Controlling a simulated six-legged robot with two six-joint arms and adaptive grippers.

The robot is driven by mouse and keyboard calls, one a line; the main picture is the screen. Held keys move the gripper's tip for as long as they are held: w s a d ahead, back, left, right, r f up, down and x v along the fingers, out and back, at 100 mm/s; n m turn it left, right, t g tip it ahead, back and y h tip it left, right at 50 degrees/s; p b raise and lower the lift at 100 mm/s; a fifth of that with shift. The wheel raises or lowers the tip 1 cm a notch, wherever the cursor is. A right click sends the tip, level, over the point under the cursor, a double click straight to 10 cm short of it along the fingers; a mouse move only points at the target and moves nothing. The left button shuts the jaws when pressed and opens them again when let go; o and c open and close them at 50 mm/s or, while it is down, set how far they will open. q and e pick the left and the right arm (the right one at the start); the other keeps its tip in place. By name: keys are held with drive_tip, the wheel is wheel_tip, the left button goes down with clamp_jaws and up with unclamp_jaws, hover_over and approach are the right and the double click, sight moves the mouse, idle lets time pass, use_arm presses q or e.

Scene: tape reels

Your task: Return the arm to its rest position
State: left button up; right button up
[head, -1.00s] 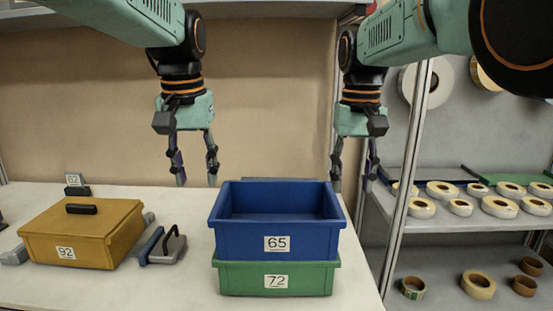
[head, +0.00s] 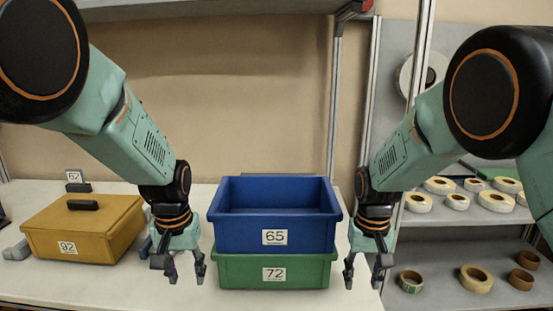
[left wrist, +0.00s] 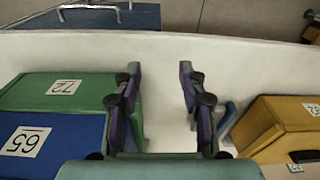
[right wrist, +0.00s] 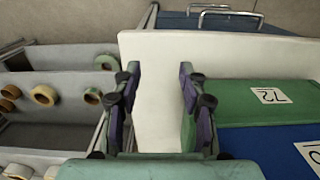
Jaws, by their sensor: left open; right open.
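My left gripper (head: 186,277) is open and empty, fingers pointing down, just left of the stacked bins in the head view. Its fingers also show in the left wrist view (left wrist: 161,100), apart with only white tabletop between them. My right gripper (head: 364,281) is open and empty, pointing down, just right of the bins, by the table's right edge. Its fingers show in the right wrist view (right wrist: 157,100) with nothing between them. Both arms are bent and hang at similar height.
A blue bin (head: 235,236) marked 65 sits on a green bin (head: 233,274) marked 72. A yellow lidded box (head: 108,232) marked 92 stands at left on the white table (head: 130,287). A shelf (head: 440,227) at right holds several tape reels (head: 440,186).

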use_arm(q)
drive_tip(key=s+a+f, duration=0.2)
drive_tip(key=s+f, duration=0.7)
drive_tip(key=f, duration=0.1)
drive_tip(key=s+a+f, duration=0.2)
drive_tip(key=s+f, duration=0.7)
drive_tip(key=f, duration=0.1)
use_arm(e)
drive_tip(key=s+d+f, duration=0.2)
drive_tip(key=s+f, duration=0.7)
drive_tip(key=s+d+f, duration=0.2)
drive_tip(key=s+f, duration=0.8)
use_arm(q)
drive_tip(key=s+f+g, duration=0.1)
drive_tip(key=s+f, duration=0.1)
drive_tip(key=s, duration=0.8)
drive_tip(key=s+f, duration=0.2)
drive_tip(key=s, duration=0.7)
use_arm(e)
drive_tip(key=s+f, duration=0.2)
drive_tip(key=s, duration=1.8)
use_arm(q)
wheel_tip(320, 180, down, 7)
drive_tip(key=b, duration=0.7)
drive_tip(key=shift+w+a+b, duration=0.2)
drive_tip(key=shift+b, duration=0.1)
use_arm(e)
wheel_tip(320, 180, down, 7)
drive_tip(key=w, duration=0.1)
drive_tip(key=shift+w+f, duration=0.15)
